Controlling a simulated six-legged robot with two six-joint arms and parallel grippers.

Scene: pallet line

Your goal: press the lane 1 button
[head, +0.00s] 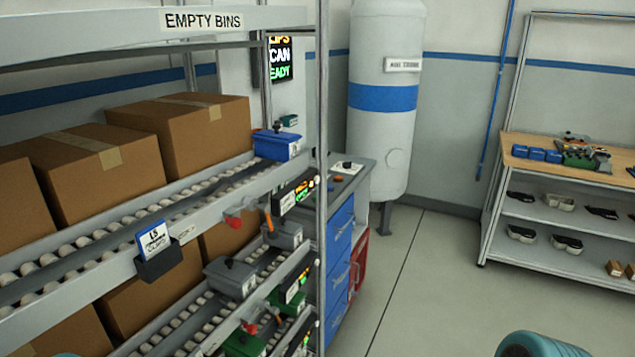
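A flow rack with sloping roller lanes fills the left of the head view. Small dark displays with lit text sit at its lane ends: an upper one (296,193), a middle one (296,284) and a lower one (302,338). I cannot read a lane 1 mark on any of them, and I cannot pick out its button for certain. Red knob-like parts show beside the lanes, an upper one (233,221) and a lower one (249,327). Neither of my grippers is in view.
Cardboard boxes (180,130) and several small bins, one blue (277,145), sit on the lanes. A blue drawer cabinet (340,240) stands behind the rack post. A white tank (385,120) and a workbench (560,160) stand further back. Floor (430,290) is clear between.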

